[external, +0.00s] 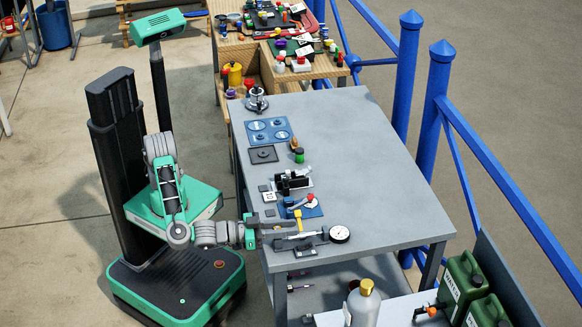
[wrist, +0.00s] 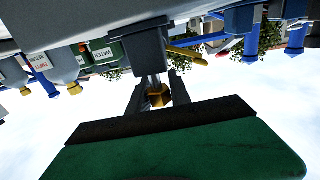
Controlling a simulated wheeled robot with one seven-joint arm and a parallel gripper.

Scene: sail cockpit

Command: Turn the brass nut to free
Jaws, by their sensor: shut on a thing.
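The brass nut (wrist: 158,97) is a small gold-coloured piece in the wrist view, on the end of a grey stem that comes out of a dark block (wrist: 138,40). My gripper (wrist: 160,92) has one dark finger on each side of the nut and is shut on it. In the external view my gripper (external: 285,229) reaches in level over the near left edge of the grey bench, by a fixture with a round white dial gauge (external: 340,234). The nut cannot be made out for sure there. A yellow upright piece (external: 298,218) stands just behind my fingers.
The grey bench (external: 365,165) is clear on its right side. A blue plate with a red-knobbed lever (external: 310,198), a black clamp (external: 292,181) and several plates line its left side. Blue railing posts (external: 432,100) stand right. A grey bottle (external: 364,305) stands below in front.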

